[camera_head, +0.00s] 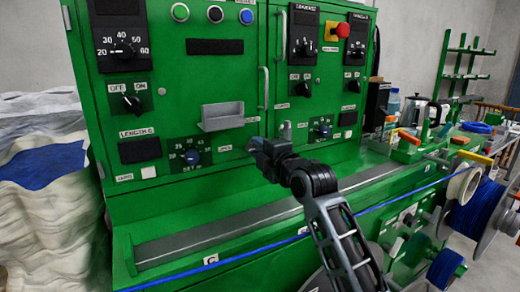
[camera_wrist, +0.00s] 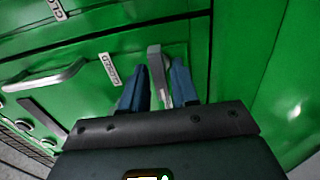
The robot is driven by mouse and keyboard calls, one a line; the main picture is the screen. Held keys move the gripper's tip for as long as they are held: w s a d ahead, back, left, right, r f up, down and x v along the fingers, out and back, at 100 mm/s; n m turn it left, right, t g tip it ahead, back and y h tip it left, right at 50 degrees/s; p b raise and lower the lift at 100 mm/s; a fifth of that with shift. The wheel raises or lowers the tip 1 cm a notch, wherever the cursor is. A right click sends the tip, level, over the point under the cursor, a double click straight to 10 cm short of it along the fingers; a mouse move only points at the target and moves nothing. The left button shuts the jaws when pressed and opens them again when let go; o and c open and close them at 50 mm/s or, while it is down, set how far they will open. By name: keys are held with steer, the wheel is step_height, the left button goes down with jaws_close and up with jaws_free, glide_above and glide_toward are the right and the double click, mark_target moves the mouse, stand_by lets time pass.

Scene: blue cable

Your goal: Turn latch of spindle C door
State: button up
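In the wrist view the grey latch (camera_wrist: 156,65) stands between my two blue fingertips, closer to the right one. In the wrist view my gripper (camera_wrist: 157,78) is open, with a finger on each side of the latch. I cannot tell whether either finger touches it. Part of the latch's base is hidden.
The green cabinet (camera_head: 180,90) carries dials, switches, labels and a grey pull (camera_head: 222,116). A vertical handle (camera_head: 263,88) is above the latch. A grey ledge (camera_head: 220,222) and blue cable (camera_head: 390,203) run below my arm. Cable spools (camera_head: 475,205) stand at right.

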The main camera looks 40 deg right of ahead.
jaws_close()
steer(key=shift+m, duration=0.3)
steer(key=shift+a+m, duration=0.1)
steer(key=shift+m, duration=1.1)
steer(key=m, duration=0.4)
steer(key=shift+m, duration=0.3)
steer(key=m+p, duration=0.1)
steer(key=m, duration=0.4)
steer(key=shift+m, duration=0.3)
steer(key=m+p, duration=0.1)
steer(key=m, duration=0.3)
steer(key=shift+m+p, duration=0.3)
steer(key=shift+o, duration=1.2)
jaws_free()
